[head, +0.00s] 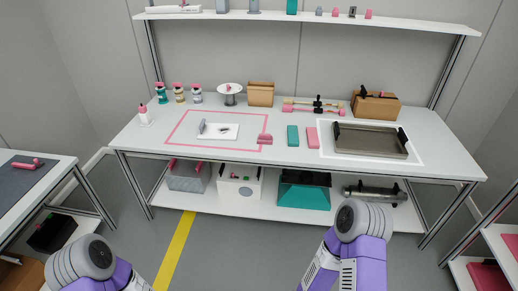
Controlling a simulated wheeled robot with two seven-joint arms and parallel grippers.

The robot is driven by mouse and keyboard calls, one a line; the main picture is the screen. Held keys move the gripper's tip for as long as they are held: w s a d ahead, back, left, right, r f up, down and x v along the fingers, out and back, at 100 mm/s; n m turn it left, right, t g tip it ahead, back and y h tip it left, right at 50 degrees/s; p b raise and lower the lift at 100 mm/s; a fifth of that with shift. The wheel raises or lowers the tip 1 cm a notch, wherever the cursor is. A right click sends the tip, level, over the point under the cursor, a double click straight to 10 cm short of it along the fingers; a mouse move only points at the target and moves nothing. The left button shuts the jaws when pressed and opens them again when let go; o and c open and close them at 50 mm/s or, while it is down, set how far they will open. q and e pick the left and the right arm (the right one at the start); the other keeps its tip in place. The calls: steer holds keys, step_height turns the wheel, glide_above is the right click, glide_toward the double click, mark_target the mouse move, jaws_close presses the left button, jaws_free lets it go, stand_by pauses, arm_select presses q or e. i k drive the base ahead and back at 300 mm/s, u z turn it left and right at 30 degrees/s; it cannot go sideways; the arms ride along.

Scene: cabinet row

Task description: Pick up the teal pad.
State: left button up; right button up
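The teal pad (293,136) lies on the white worktable, right of the middle, just left of a pink pad (312,137). A narrow gap separates the two pads. Nothing touches or covers the teal pad. Purple and grey links of my two arms show at the bottom of the head view, well short of the table. Neither gripper's fingers show in the picture.
A grey tray (369,141) sits right of the pads. Left are a small pink object (265,139) and a white plate (218,131) inside a pink outline. Behind stand a cardboard box (261,94) and a colored bar fixture (316,105).

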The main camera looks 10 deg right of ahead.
mark_target(292, 135)
steer(key=u, duration=3.75)
steer(key=i, duration=0.1)
steer(key=z, duration=3.6)
steer(key=i, duration=1.7)
steer(key=z, duration=1.75)
steer(key=i, duration=0.55)
steer(key=z, duration=0.65)
